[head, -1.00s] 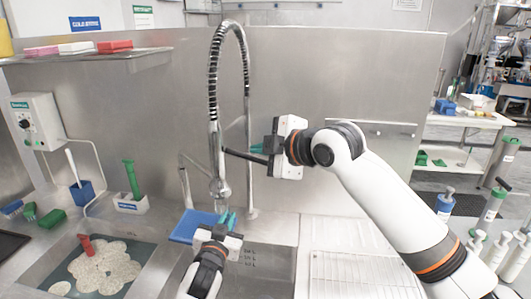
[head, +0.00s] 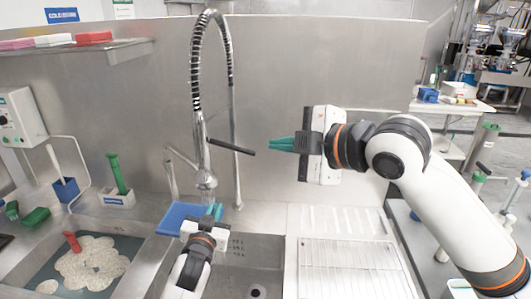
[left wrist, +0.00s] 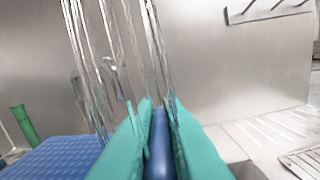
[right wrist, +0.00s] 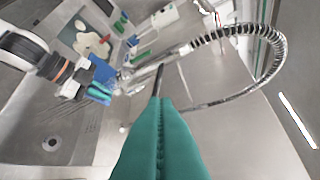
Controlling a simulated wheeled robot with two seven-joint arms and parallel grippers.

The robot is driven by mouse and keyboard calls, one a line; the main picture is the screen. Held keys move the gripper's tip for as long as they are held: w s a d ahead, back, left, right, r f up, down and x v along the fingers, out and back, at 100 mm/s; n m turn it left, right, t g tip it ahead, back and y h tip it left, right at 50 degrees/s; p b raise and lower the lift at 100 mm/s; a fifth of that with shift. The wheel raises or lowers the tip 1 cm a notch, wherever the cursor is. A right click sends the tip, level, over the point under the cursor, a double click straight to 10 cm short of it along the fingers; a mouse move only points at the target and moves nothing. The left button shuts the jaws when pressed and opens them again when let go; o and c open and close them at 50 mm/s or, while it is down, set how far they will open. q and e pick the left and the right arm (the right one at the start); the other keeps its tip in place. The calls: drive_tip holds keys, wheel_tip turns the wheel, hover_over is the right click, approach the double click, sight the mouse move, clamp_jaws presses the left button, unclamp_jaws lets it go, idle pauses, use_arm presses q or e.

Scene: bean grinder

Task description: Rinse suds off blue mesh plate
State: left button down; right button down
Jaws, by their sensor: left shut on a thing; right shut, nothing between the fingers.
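The blue mesh plate (head: 178,220) is held over the right basin beside the spray nozzle (head: 205,181). My left gripper (head: 214,211) is shut on its blue handle (left wrist: 158,145). In the left wrist view, clear water streams (left wrist: 105,60) fall close to the plate's mesh (left wrist: 50,158) and the fingers. I see no suds on the visible part of the mesh; the rest is hidden or out of view. My right gripper (head: 271,145) is shut and empty, a small gap to the right of the black faucet lever (head: 231,147). The lever also shows in the right wrist view (right wrist: 158,80).
The left basin holds foamy water (head: 95,265) and a red-handled tool (head: 72,241). Green brushes and a blue holder (head: 66,190) stand left. A wire drainboard (head: 350,255) lies right. The coiled hose (head: 196,70) arches above the sink.

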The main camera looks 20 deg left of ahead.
wheel_tip(320, 180, down, 5)
drive_tip(key=w+a+n+t+y, duration=0.1)
drive_tip(key=w+a+n+y, duration=0.1)
drive_tip(key=w+a+y, duration=0.1)
drive_tip(key=n+t+y, duration=0.5)
drive_tip(key=t, duration=0.1)
approach(233, 147)
drive_tip(key=s+a, duration=0.1)
drive_tip(key=a, duration=0.3)
drive_tip(key=shift+m, duration=0.3)
drive_tip(key=w+r, duration=0.2)
drive_tip(key=w, duration=0.1)
drive_tip(key=shift+w+a+r, duration=0.1)
drive_tip(key=shift+w+a, duration=0.05)
drive_tip(key=shift+w, duration=0.2)
drive_tip(key=shift+w+d+r+n+g, duration=0.1)
drive_tip(key=shift+w+r+n+g, duration=0.05)
drive_tip(key=shift+r+n+g, duration=0.25)
drive_tip(key=shift+w+d+r+n+g, duration=0.15)
drive_tip(key=shift+r+n+g, duration=0.15)
drive_tip(key=shift+r+n, duration=0.15)
drive_tip(key=shift+f, duration=0.1)
